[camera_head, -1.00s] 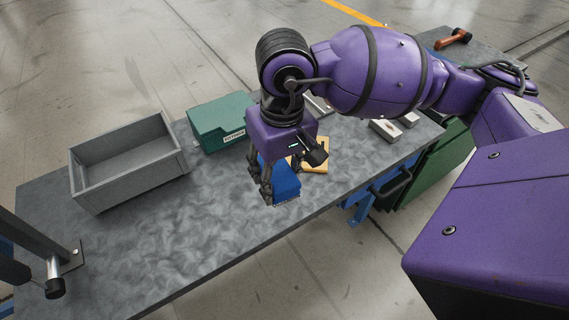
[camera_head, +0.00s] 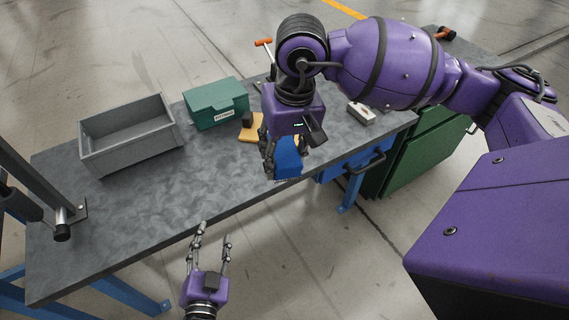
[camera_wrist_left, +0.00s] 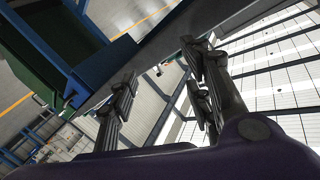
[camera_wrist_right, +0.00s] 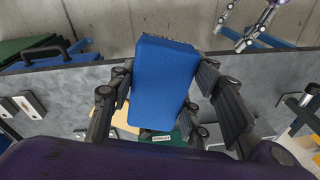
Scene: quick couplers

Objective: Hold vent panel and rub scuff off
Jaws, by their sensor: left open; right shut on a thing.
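A blue panel (camera_head: 288,160), slab-like with a toothed lower edge, is in my right gripper (camera_head: 284,148). It hangs over the table's front edge in the head view. In the right wrist view, the fingers close on both sides of the blue panel (camera_wrist_right: 163,85), its broad plain face showing. I cannot see a scuff on it. My left gripper (camera_head: 213,234) is open and empty, in front of the table and apart from the panel. It also shows open in the left wrist view (camera_wrist_left: 160,65).
On the grey table (camera_head: 150,210) stand an open grey bin (camera_head: 130,150) and a green box (camera_head: 215,110). A yellow board (camera_head: 251,132) with a dark block lies behind my right gripper. A whitish block (camera_head: 361,113) is at right. The table's front left is clear.

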